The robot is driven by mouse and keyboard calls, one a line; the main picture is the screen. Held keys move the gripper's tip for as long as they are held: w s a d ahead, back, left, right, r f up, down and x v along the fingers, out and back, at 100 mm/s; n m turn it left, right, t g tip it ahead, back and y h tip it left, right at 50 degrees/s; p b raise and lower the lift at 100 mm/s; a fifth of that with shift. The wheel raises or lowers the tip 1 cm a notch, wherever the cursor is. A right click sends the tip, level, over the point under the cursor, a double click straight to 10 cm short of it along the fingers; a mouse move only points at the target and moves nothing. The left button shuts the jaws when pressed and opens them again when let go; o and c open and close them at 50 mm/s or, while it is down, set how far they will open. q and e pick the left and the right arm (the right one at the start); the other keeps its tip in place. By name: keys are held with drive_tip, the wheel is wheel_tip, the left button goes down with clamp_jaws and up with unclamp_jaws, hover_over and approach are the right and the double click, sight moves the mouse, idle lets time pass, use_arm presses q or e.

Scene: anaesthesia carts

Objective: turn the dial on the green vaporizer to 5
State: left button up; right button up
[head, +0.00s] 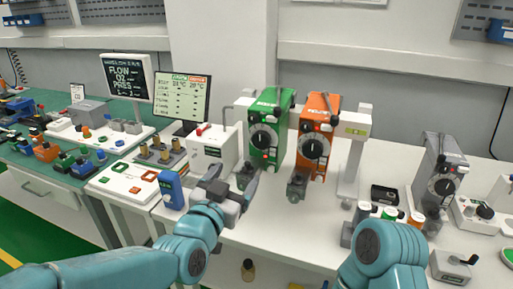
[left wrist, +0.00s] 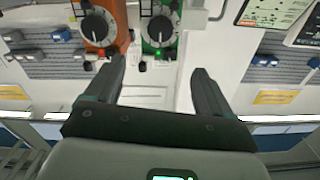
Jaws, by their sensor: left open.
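In the left wrist view the green vaporizer's dial (left wrist: 160,30) is at the top, just right of the orange vaporizer (left wrist: 122,12). My left gripper (head: 234,180) is open and empty, in front of and below the green vaporizer, apart from the dial. Its two fingers (left wrist: 157,88) spread below the dial in the wrist view. My right arm shows at the lower right; its gripper is out of view.
A white box (head: 212,150) and a blue bottle (head: 171,190) stand left of my left gripper. A grey vaporizer (head: 438,175) and several small capped bottles (head: 388,213) are on the right. Two screens (head: 182,98) stand behind. Bare bench lies before the vaporizers.

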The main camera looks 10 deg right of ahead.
sight(260, 141)
use_arm(q)
drive_tip(key=p+x, duration=0.4)
drive_tip(key=x, duration=1.1)
drive_tip(key=shift+w+d+p, duration=0.2)
drive_tip(key=shift+w+p, duration=0.05)
drive_tip(key=shift+p, duration=0.1)
drive_tip(key=c, duration=1.1)
drive_tip(key=shift+o, duration=0.2)
